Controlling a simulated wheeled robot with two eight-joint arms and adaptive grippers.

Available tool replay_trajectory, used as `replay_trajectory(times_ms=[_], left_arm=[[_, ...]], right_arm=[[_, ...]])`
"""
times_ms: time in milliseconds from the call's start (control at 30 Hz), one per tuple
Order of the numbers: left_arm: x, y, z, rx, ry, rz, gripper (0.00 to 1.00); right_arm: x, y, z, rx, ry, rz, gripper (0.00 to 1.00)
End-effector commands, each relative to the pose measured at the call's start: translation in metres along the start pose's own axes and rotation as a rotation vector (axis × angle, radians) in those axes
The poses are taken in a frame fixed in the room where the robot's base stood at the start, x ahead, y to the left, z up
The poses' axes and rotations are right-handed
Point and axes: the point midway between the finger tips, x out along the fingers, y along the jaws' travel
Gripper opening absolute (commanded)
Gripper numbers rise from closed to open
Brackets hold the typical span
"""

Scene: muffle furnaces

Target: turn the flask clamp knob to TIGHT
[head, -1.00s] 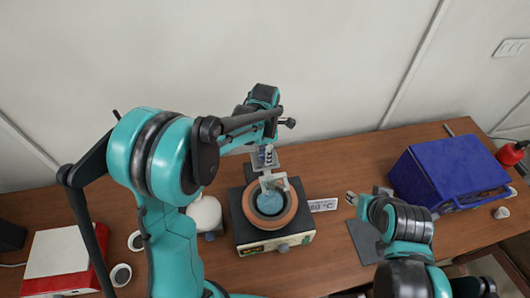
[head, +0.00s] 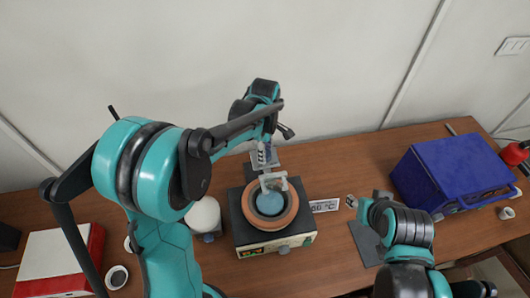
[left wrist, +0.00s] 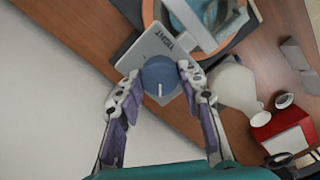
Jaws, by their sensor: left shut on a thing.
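The flask clamp knob (left wrist: 160,76) is a round blue disc with a white pointer line, on a pale plate (left wrist: 152,50) printed TIGHT. In the left wrist view the pointer lies on the side of the knob away from that word. My left gripper (left wrist: 160,73) has its fingertips on both sides of the knob and is shut on it. In the head view my left gripper (head: 264,157) is behind the clamp, and the knob is hidden there. My right gripper (head: 351,201) is small over the table, right of the heater; its jaws are unclear.
The clamp bracket (head: 273,181) reaches over a round heater (head: 248,240) with an orange ring and blue centre. A temperature sign (head: 324,206) stands beside it. A white round vessel (head: 203,214) is on its left. A blue furnace box (head: 450,175) stands on the right.

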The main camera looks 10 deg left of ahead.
Motion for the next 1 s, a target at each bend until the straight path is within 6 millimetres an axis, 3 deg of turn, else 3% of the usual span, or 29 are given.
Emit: replay_trajectory(times_ms=[1000], left_arm=[[0.0, 0.0, -0.001, 0.964, 0.001, 0.001, 0.08]], right_arm=[[0.018, 0.0, 0.013, 0.0, 0.0, 0.0, 0.4]])
